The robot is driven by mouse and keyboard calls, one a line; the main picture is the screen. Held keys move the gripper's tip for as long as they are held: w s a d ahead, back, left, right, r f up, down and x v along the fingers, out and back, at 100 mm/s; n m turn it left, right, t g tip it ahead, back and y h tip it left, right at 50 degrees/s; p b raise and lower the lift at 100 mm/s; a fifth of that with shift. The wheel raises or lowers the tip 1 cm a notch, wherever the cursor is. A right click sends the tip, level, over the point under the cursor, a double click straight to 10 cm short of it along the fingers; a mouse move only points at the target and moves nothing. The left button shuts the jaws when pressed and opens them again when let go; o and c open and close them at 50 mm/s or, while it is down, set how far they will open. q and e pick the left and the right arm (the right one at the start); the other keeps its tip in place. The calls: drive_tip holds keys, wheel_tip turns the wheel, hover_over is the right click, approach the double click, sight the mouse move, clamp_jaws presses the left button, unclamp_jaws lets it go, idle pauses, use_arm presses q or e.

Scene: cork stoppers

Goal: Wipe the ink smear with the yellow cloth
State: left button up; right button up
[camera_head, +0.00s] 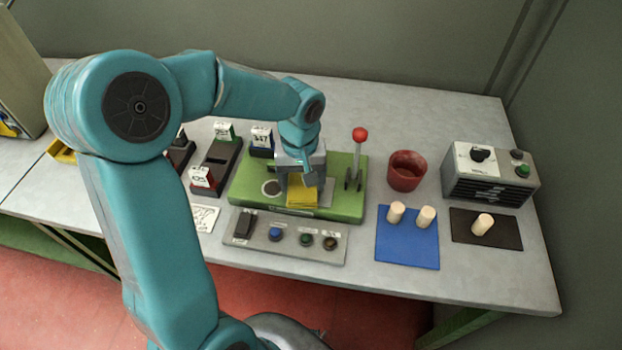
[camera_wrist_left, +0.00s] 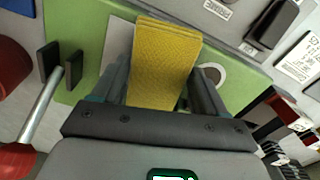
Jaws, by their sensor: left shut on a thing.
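The yellow cloth (camera_head: 303,192) is held by my left gripper (camera_head: 302,178) over the green board (camera_head: 345,206). In the left wrist view the cloth (camera_wrist_left: 165,60) lies between the two fingers of the gripper (camera_wrist_left: 163,88), which are shut on it. A pale grey plate (camera_wrist_left: 117,48) lies on the green board, partly under the cloth. I cannot tell whether the cloth touches it. No ink smear shows in either view; the cloth and gripper hide part of the plate. My right gripper is not in view.
A lever with a red knob (camera_head: 360,135) stands on the board's right side. A red cup (camera_head: 406,171), a blue mat (camera_head: 408,249) with two corks and a dark mat (camera_head: 508,230) with one cork are further right. A grey button panel (camera_head: 262,247) lies in front.

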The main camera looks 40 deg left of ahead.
sight(332, 193)
use_arm(q)
drive_tip(key=shift+o, duration=0.4)
drive_tip(key=shift+s+a+r, duration=0.2)
drive_tip(key=shift+s+a, duration=0.1)
drive_tip(key=shift+a, duration=0.4)
drive_tip(key=shift+w+d+f, duration=0.15)
drive_tip(key=shift+w+d, duration=0.3)
drive_tip(key=shift+w, duration=0.2)
drive_tip(key=shift+w+d, duration=0.25)
drive_tip(key=shift+d, duration=0.35)
drive_tip(key=shift+w+d, duration=0.2)
drive_tip(key=shift+d, duration=0.35)
drive_tip(key=shift+w, duration=0.1)
drive_tip(key=shift+w+d, duration=0.1)
drive_tip(key=shift+d, duration=0.05)
drive_tip(key=shift+w+d+f, duration=0.1)
drive_tip(key=shift+w+d, duration=0.3)
drive_tip(key=shift+d, duration=0.4)
drive_tip(key=shift+w+d, duration=0.4)
drive_tip(key=shift+d, duration=0.35)
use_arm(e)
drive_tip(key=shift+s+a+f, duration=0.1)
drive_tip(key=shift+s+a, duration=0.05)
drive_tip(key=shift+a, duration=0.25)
use_arm(q)
drive_tip(key=shift+w+d, duration=0.1)
drive_tip(key=shift+r+p, duration=1.95)
drive_tip(key=shift+r, duration=1.1)
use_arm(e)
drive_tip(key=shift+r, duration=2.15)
